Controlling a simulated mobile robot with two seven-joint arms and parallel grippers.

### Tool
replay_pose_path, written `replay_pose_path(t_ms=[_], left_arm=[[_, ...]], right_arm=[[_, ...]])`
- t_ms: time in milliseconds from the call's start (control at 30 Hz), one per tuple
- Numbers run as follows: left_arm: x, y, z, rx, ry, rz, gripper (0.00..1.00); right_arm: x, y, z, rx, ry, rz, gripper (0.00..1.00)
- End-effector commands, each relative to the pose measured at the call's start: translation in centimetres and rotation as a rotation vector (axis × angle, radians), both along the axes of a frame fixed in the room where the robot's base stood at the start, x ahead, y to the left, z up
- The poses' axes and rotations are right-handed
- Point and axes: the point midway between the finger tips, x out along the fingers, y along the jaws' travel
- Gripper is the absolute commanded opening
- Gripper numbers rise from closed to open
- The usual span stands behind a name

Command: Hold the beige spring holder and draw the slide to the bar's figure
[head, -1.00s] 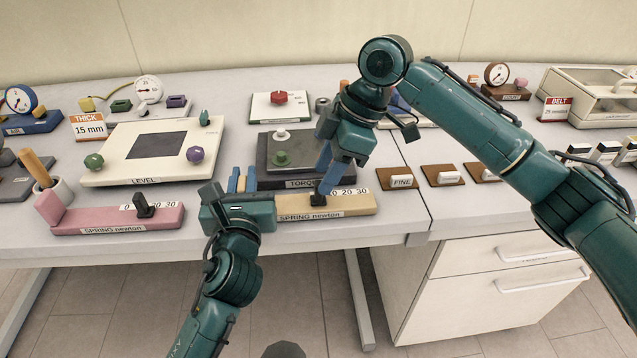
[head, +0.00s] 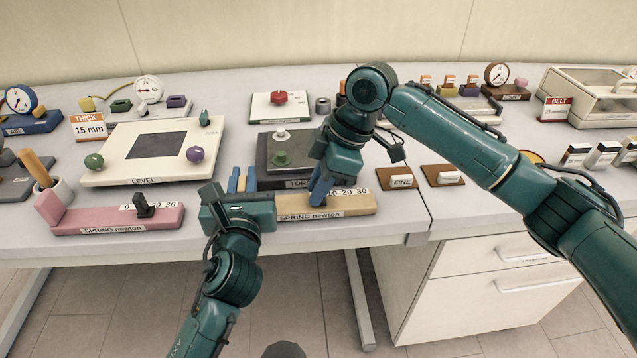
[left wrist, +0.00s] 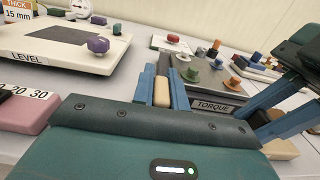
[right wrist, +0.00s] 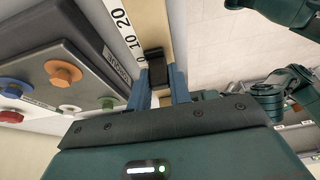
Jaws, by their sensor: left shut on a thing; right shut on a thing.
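The beige spring holder (head: 358,206), labelled "SPRING newton" with a scale showing 10, 20 and 30, lies at the table's front edge. My left gripper (head: 242,182) is shut on its left end; in the left wrist view the beige end block (left wrist: 162,92) sits between the blue fingers. My right gripper (head: 319,196) is over the bar near the scale's low end, shut on the black slide. The head view hides the slide, but the right wrist view shows the slide (right wrist: 155,66) between the fingertips, next to the 0 and 10 marks.
A pink spring holder (head: 115,218) lies to the left. The grey torque box (head: 290,152) stands right behind the beige holder. The LEVEL plate (head: 150,152) is behind left. A FINE card (head: 401,182) is to the right. The table edge runs just in front.

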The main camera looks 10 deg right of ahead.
Motion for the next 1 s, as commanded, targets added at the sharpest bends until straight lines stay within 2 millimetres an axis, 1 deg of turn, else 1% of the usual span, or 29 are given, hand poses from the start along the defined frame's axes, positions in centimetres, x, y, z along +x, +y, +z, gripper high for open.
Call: replay_pose_path(t_ms=[33, 133, 467, 567, 700, 967, 1000], left_arm=[[0.0, 0.0, 0.0, 0.0, 0.0, 0.0, 0.0], [0.0, 0.0, 0.0, 0.0, 0.0, 0.0, 0.0], [0.0, 0.0, 0.0, 0.0, 0.0, 0.0, 0.0], [0.0, 0.0, 0.0, 0.0, 0.0, 0.001, 0.0], [0.0, 0.1, 0.0, 0.0, 0.0, 0.002, 0.0], [0.0, 0.1, 0.0, 0.001, 0.001, 0.002, 0.0], [0.0, 0.1, 0.0, 0.001, 0.001, 0.002, 0.0]], right_arm=[[0.0, 0.0, 0.0, 0.0, 0.0, 0.0, 0.08], [0.0, 0.0, 0.0, 0.0, 0.0, 0.0, 0.0], [0.0, -0.1, 0.0, 0.0, 0.0, 0.0, 0.0], [0.0, -1.0, 0.0, 0.0, 0.0, -0.003, 0.0], [0.0, -2.8, 0.0, 0.0, 0.002, -0.004, 0.0], [0.0, -2.8, 0.1, 0.0, -0.001, -0.001, 0.0], [0.0, -2.8, 0.1, 0.0, -0.001, -0.001, 0.23]])
